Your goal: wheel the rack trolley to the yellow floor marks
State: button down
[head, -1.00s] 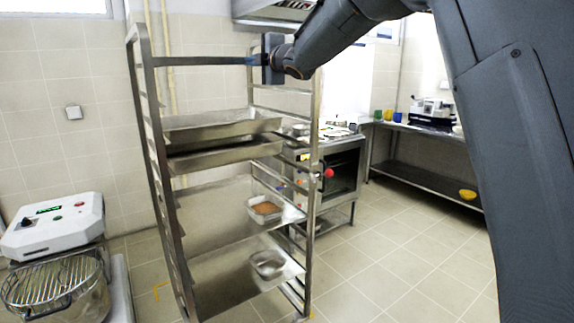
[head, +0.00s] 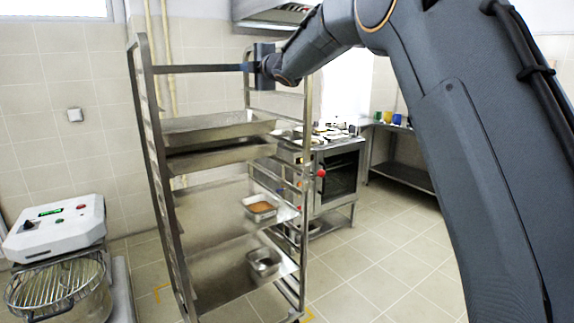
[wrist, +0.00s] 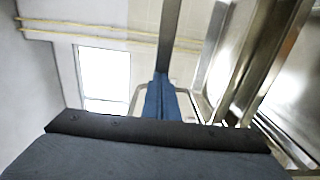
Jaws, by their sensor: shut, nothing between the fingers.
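The rack trolley (head: 152,150) is a tall steel frame with trays, standing upright in the middle of the head view.
The trolley carries sheet trays (head: 218,128) and small pans (head: 261,208). An oven (head: 338,175) stands close behind its right side. A mixer-like machine (head: 56,228) with a wire-guarded bowl stands at left. Tiled floor (head: 385,265) is clear at right.

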jog(key=shift+p+x, duration=2.95)
jog(key=shift+x, duration=0.7)
